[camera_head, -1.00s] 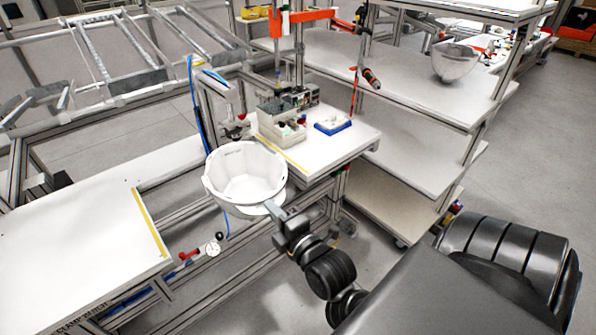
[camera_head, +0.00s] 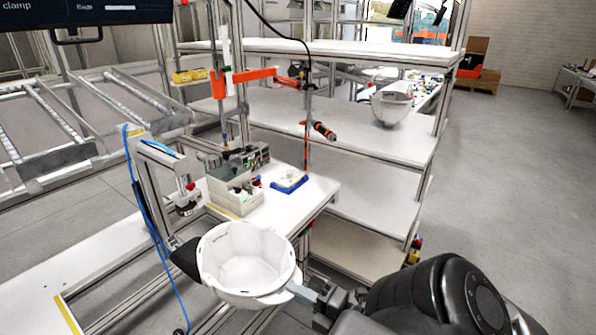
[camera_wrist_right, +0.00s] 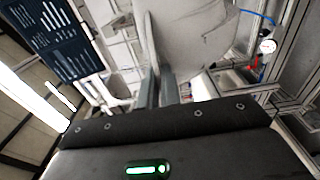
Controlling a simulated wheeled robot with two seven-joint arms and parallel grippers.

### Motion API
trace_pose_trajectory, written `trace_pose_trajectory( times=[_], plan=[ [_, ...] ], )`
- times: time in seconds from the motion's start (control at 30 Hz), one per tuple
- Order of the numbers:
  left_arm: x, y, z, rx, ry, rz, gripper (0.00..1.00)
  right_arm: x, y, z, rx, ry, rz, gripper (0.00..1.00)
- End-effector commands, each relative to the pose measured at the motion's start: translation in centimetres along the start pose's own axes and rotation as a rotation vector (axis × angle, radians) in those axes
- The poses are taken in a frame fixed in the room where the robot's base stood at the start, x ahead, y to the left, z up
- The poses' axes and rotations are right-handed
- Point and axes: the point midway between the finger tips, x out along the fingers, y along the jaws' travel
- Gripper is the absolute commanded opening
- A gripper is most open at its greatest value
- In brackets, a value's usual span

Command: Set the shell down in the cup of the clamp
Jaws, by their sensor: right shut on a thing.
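The white helmet shell (camera_head: 248,262) is an open bowl, opening upward, at the lower middle of the head view. My right gripper (camera_head: 292,290) is shut on its right rim. In the right wrist view my gripper's fingers (camera_wrist_right: 158,85) pinch the edge of the pale shell (camera_wrist_right: 195,35). The clamp (camera_head: 188,200) is an upright frame with a plunger, behind and left of the shell. A black part (camera_head: 186,257), perhaps the clamp's cup, shows at the shell's left side; I cannot tell whether they touch. The shell hides what is beneath it. My left gripper is not in view.
A bench with grey bins (camera_head: 234,192) and a blue tray (camera_head: 290,182) stands behind the shell. Another shell (camera_head: 392,106) sits on the shelf at right. A blue hose (camera_head: 140,205) runs down beside the clamp. A white table (camera_head: 40,270) lies at the lower left.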

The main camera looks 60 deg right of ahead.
Motion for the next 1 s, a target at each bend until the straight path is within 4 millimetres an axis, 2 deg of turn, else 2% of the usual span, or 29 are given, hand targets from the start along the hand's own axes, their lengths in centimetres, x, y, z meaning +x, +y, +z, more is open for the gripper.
trace_pose_trajectory(
  times=[0.13, 0.27, 1.0],
  plan=[
    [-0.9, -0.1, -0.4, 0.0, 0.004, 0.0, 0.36, 0.0, 0.3, -0.1, 0.001, 0.003, 0.002, 0.0],
    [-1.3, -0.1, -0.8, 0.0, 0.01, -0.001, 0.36, 1.4, 0.4, -0.1, 0.001, 0.003, 0.006, 0.0],
    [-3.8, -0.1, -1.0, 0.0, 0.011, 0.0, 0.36, 10.7, 0.2, 0.5, 0.001, -0.001, 0.004, 0.0]
  ],
)
